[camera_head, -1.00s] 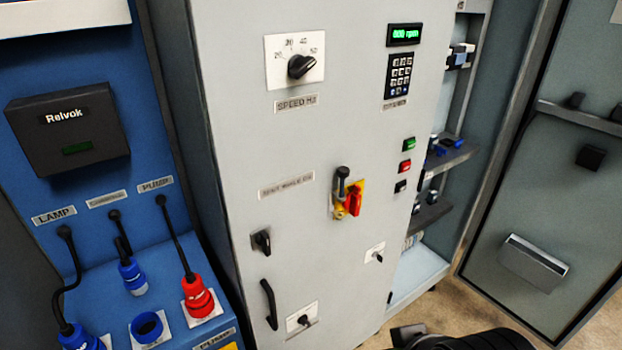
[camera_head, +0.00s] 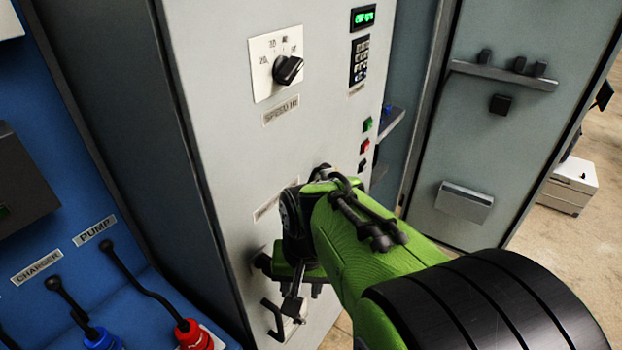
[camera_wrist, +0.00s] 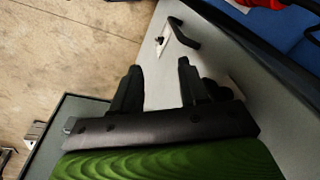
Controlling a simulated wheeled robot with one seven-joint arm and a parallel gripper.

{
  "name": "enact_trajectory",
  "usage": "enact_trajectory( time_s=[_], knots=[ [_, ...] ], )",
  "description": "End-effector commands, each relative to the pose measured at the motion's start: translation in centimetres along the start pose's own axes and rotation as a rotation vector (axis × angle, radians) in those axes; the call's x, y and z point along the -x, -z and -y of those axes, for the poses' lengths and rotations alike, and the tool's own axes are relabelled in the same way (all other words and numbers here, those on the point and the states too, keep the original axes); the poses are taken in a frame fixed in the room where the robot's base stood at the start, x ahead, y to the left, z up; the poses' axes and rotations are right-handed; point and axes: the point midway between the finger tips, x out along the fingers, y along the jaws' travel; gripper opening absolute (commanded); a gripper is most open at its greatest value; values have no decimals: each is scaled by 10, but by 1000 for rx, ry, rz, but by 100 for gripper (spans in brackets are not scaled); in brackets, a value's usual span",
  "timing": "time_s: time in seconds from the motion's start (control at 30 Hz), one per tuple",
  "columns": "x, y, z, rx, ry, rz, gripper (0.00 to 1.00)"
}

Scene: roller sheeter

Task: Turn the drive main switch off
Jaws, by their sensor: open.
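The grey cabinet (camera_head: 225,140) carries the controls on its front. The red and yellow rotary switch there is hidden behind my arm in the head view. A label (camera_head: 265,210) beside that spot is partly covered and unreadable. My gripper (camera_head: 293,304) is low in front of the cabinet, near the black door handle (camera_head: 273,318). In the wrist view my gripper (camera_wrist: 157,72) has its two dark fingers apart with nothing between them. The handle (camera_wrist: 184,33) is beyond the fingertips there. I cannot tell whether a finger touches the cabinet.
The speed knob (camera_head: 288,70) and a green display (camera_head: 363,16) are higher on the cabinet. A blue panel with plugs (camera_head: 193,335) stands left. The open door (camera_head: 490,150) stands right. Floor shows beyond.

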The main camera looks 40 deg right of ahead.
Motion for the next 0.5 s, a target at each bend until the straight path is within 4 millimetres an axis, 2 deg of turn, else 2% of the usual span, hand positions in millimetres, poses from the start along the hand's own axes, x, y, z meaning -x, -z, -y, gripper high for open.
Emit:
enact_trajectory(
  time_s=[0.27, 0.4, 0.5],
  knots=[
    [-30, 39, -25, -406, 100, 236, 44],
    [-48, 65, -49, -751, 276, 417, 44],
    [-52, 85, -70, -1017, 470, 541, 44]
  ],
)
